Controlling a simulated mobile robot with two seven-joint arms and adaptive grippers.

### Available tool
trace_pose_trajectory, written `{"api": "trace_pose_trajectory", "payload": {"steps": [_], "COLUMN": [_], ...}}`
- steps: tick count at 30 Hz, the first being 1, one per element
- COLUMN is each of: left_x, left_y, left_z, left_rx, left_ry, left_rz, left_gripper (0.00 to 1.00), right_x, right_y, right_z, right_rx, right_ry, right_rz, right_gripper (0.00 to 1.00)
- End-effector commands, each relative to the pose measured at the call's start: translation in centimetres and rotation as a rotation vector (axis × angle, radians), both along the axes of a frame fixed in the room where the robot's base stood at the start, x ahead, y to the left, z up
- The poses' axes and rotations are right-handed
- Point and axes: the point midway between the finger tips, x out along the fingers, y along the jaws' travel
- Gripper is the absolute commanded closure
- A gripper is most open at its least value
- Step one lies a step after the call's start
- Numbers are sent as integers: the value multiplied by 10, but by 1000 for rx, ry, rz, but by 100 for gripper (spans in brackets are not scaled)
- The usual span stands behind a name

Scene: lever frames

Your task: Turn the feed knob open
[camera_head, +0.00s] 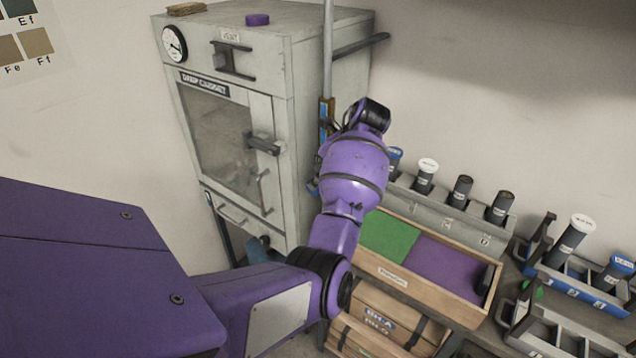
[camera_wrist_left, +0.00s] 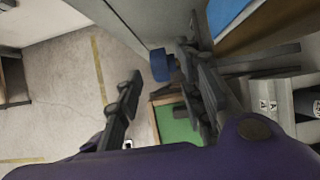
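In the left wrist view, a short dark blue round piece (camera_wrist_left: 160,65), possibly the feed knob, sits beside a grey wall-like surface. No label on it can be read. My left gripper (camera_wrist_left: 163,72) is open, with its two dark fingers spread wide. The blue piece shows between the finger ends; I cannot tell how far beyond them it is. In the head view, my purple left arm reaches up beside the damp cabinet (camera_head: 278,110), and its own links hide the fingers. My right gripper is in neither view.
The cabinet has a gauge (camera_head: 174,43) and a door handle (camera_head: 263,144). A vertical pipe (camera_head: 328,50) stands at its right side. A wooden tray with a green panel (camera_head: 388,238) and a rack of canisters (camera_head: 428,205) stand to the right of the arm.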

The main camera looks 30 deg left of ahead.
Motion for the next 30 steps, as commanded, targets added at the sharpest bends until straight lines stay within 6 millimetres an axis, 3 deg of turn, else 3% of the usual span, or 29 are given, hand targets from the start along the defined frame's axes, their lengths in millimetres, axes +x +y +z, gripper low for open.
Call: {"api": "trace_pose_trajectory", "payload": {"steps": [6, 12, 30], "left_x": [-1, -2, -3], "left_y": [-23, -39, -43], "left_z": [44, 69, 77], "left_rx": [1, -1, 0], "left_ry": [-5, -2, -1], "left_rz": [-2, -2, 0], "left_gripper": [64, 64, 64], "right_x": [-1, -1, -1], "right_y": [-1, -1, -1], "right_z": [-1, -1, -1], "right_rx": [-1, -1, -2], "right_ry": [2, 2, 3], "right_rz": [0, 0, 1], "right_gripper": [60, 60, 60]}}
